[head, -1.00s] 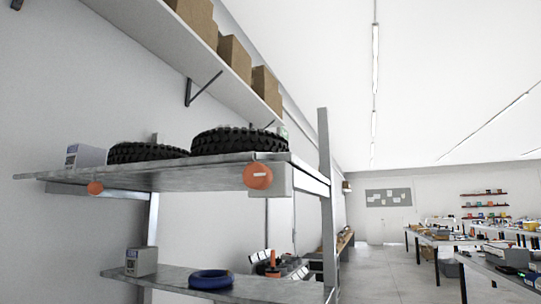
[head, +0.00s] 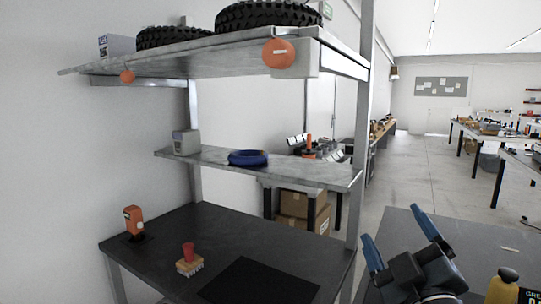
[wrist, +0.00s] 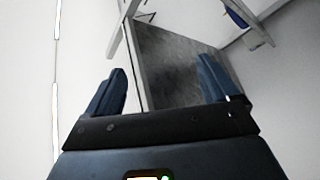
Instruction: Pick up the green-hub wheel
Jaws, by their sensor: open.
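Two black knobby tyres lie flat on the top shelf in the head view, a left one (head: 175,36) and a larger right one (head: 267,15), cut by the top edge. Their hubs are hidden from this low angle, so I cannot tell which wheel has a green hub. My gripper (head: 397,236) is at the lower right of the head view, open and empty, its blue fingers spread. It is well below and to the right of the tyres. In the wrist view my gripper (wrist: 162,78) also shows open, with nothing between the fingers.
The top shelf (head: 215,56) has orange discs on its front edge. A blue ring (head: 248,158) and a grey box (head: 186,143) are on the middle shelf. A rack post (head: 359,130) stands at the right.

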